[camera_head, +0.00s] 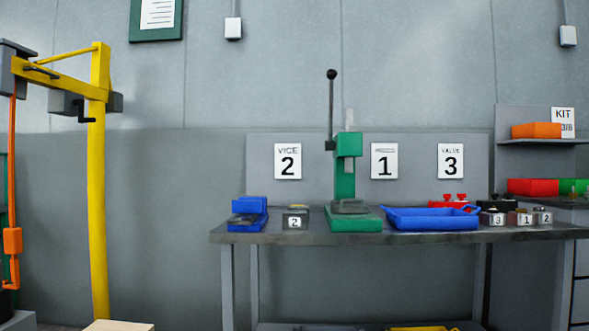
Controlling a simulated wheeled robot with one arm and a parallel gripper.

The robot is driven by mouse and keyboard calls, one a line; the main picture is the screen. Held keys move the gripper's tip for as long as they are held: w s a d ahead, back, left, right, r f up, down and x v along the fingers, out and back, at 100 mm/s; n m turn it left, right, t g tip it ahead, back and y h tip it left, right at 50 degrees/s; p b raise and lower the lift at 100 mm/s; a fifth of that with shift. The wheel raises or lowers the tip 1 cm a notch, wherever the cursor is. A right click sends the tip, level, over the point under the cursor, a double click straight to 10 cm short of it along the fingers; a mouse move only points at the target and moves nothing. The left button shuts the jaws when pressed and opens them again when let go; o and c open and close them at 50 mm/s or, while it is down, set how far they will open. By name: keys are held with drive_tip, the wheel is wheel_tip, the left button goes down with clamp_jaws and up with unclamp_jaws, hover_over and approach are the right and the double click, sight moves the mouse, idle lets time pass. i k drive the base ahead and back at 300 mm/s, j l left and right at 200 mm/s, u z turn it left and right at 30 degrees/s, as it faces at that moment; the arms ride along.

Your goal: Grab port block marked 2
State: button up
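Two small blocks on the workbench (310,238) carry a white label with a 2. One dark block marked 2 (296,213) stands between the blue vice (248,213) and the green press (345,185). The other block marked 2 (542,216) is grey and is the rightmost of a row at the right end. Beside it stand a block marked 1 (520,218) and a block marked 3 (492,218). I cannot tell from their shapes which is the port block. My gripper is not in view.
A blue tray (432,224) lies right of the press, with red parts (453,201) behind it. A yellow hoist post (97,200) stands at the left. A shelf at the right holds an orange bin (537,130), with a red bin (533,187) below.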

sight(292, 220)
drive_tip(key=u, duration=0.35)
drive_tip(key=i+l+u, duration=0.15)
drive_tip(key=l+u, duration=0.35)
drive_tip(key=l, duration=0.2)
drive_tip(key=i+l+u, duration=0.1)
drive_tip(key=l+u, duration=0.4)
drive_tip(key=l, duration=1.2)
drive_tip(key=l+u, duration=0.15)
drive_tip(key=l, duration=0.8)
drive_tip(key=i+l+z, duration=0.1)
drive_tip(key=z, duration=0.3)
drive_tip(key=i+z, duration=0.2)
drive_tip(key=z, duration=0.15)
